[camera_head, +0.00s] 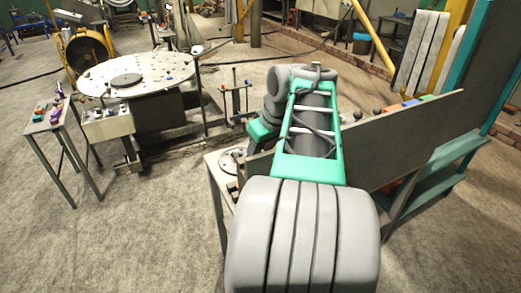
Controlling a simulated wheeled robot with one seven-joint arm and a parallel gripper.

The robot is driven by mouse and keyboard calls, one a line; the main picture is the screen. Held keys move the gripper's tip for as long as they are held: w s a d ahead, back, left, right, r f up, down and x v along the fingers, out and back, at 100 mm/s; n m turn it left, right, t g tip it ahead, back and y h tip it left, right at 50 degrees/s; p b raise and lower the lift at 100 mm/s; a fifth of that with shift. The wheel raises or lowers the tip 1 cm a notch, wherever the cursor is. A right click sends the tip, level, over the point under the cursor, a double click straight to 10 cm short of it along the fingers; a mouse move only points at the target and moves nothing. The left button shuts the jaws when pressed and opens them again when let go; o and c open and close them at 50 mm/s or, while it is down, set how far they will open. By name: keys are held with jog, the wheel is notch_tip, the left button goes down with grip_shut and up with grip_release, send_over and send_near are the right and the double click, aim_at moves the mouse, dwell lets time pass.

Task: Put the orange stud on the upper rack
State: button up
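I cannot pick out the orange stud for certain. A small orange piece (405,94) shows just above the top edge of a slanted grey panel at the right, among other small coloured pieces; its shape is too small to tell. A teal rack frame (445,183) stands at the right behind and below that panel. Which level is the upper rack is not clear, as the panel hides much of it. My grey and green arm reaches up the middle of the picture and bends at the top. My gripper is hidden behind the arm or out of the picture.
The long grey panel (400,145) slants across the right, close to my arm. A round perforated table (150,72) stands at the upper left, with a small side table (45,122) holding coloured pieces beside it. The floor (130,235) at the lower left is clear.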

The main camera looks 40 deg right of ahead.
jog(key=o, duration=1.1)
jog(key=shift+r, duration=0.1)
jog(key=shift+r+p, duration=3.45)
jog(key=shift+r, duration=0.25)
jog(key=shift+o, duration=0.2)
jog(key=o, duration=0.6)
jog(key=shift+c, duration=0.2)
